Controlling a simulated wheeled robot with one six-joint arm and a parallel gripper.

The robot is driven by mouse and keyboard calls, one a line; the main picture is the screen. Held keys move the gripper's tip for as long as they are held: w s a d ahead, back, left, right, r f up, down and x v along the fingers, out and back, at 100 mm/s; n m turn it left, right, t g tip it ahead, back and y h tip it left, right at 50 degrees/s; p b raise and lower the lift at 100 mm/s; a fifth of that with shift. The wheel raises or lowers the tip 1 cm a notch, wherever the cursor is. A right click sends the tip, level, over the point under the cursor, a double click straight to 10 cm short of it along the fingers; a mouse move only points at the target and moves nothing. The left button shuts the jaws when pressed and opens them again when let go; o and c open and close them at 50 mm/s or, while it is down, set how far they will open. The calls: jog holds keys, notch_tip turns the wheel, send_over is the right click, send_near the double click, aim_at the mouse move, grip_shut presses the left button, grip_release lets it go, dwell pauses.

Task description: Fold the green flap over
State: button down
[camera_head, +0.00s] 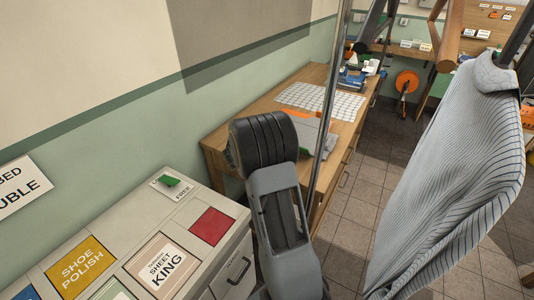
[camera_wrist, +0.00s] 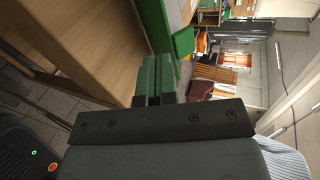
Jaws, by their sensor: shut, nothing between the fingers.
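A small green flap (camera_head: 172,181) stands tilted up on a white card (camera_head: 166,190) with black lettering. The card lies on the pale cabinet top at the lower left of the head view. In the wrist view my gripper (camera_wrist: 155,66) points away from the camera, its two narrow greenish fingers together and empty. My gripper is out of sight in the head view, where my grey arm with its black ribbed joint rises to the right of the cabinet. I cannot make out the flap with certainty in the wrist view.
The cabinet top (camera_head: 143,221) also bears a red square (camera_head: 212,226), a yellow "SHOE POLISH" panel (camera_head: 75,266) and a "SHEET KING" card (camera_head: 162,266). A wooden desk (camera_head: 262,103) stands behind. A striped cloth (camera_head: 449,190) hangs at right. A metal pole (camera_head: 331,95) rises near my arm.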

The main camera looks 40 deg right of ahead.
jog(key=w+a+f+m+t+h+b, duration=0.1)
jog(key=a+f+m+h+b, duration=0.35)
jog(key=m+b, duration=1)
jog(key=w+d+p, duration=0.1)
jog(key=d, duration=0.1)
jog(key=w+d+f+m+y+p, duration=0.1)
jog(key=d, duration=0.1)
jog(key=w+d+f+m+p, duration=0.1)
jog(key=d, duration=0.2)
jog(key=shift+w+m+y+p, duration=0.25)
jog(key=shift+y+p, duration=0.1)
jog(key=shift+p, duration=0.05)
jog(key=shift+w+d+r+p, duration=0.2)
jog(key=shift+w+d+r, duration=0.05)
jog(key=shift+d+r, duration=0.3)
jog(key=shift+w+d+r+p, duration=0.2)
jog(key=shift+d+r, duration=0.2)
jog(key=shift+d, duration=0.15)
jog(key=shift+w+d+r, duration=0.15)
jog(key=shift+d+r, duration=0.15)
jog(key=shift+d, duration=0.2)
